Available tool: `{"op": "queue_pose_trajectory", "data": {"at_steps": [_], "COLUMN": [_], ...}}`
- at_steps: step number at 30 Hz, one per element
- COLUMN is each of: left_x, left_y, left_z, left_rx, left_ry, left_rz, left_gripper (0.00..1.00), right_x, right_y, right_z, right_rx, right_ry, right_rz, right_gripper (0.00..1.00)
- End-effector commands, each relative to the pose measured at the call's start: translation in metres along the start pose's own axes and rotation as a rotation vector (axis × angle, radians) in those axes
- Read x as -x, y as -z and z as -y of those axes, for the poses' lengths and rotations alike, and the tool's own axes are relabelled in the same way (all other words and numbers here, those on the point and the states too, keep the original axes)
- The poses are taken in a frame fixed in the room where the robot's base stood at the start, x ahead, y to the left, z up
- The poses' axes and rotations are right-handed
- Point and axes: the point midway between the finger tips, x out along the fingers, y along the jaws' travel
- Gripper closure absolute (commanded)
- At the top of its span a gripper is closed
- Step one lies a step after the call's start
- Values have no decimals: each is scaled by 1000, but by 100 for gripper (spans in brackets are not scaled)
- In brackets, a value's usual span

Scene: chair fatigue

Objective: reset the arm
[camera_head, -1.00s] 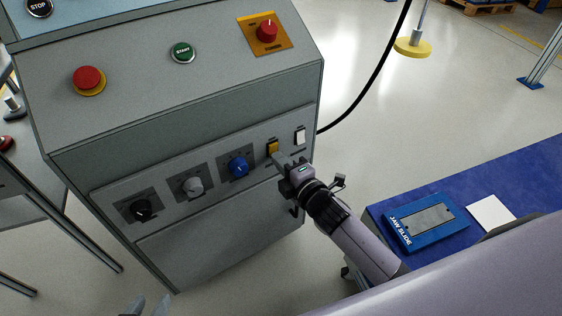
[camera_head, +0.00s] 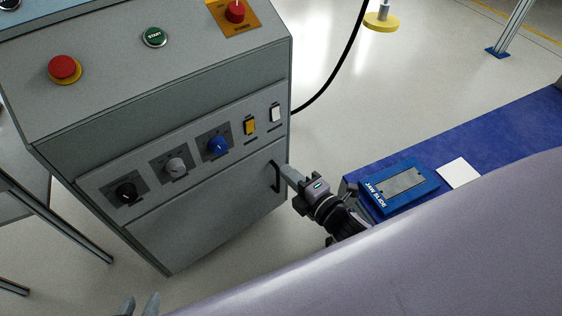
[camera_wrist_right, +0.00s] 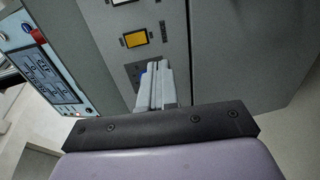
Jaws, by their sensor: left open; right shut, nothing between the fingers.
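My right gripper (camera_head: 285,172) is shut and empty, in front of the cabinet's lower right side near a black handle (camera_head: 275,177). I cannot tell from the head view whether it touches the handle. Its closed fingers also show in the right wrist view (camera_wrist_right: 156,86), with the yellow switch (camera_wrist_right: 135,39) beyond them. My left gripper (camera_head: 140,305) shows only as two spread fingertips at the bottom edge, open and empty. A large pale purple arm link of mine covers the lower right.
The grey control cabinet (camera_head: 90,100) carries a yellow rocker (camera_head: 250,127), a white rocker (camera_head: 275,113), a blue knob (camera_head: 218,146) and buttons on top. A blue table (camera_head: 480,130) at right bears a blue "JAW SLIDE" tray (camera_head: 429,185) and a white card (camera_head: 459,173).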

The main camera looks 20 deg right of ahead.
Motion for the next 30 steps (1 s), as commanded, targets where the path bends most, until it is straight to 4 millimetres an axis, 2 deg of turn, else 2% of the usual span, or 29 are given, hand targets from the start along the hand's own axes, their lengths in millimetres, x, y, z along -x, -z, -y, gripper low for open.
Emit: {"op": "queue_pose_trajectory", "data": {"at_steps": [5, 23, 26, 29, 30], "left_x": [0, 0, 0, 0, 0], "left_y": [0, 2, 2, 3, 3], "left_z": [2, 2, 2, 1, 1], "left_rx": [-4, -9, -9, -8, -6], "left_ry": [3, 1, -1, -1, -1], "left_rz": [-1, -4, -5, -6, -7], "left_gripper": [57, 57, 57, 57, 57], "right_x": [8, 10, 18, 36, 45], "right_y": [0, 0, 1, 4, 6], "right_z": [2, 3, 7, 17, 23], "right_rx": [1, -19, -137, -384, -513], "right_ry": [0, 5, 33, 93, 124], "right_rz": [1, 4, 25, 73, 99], "right_gripper": [100, 100, 100, 100, 100]}}
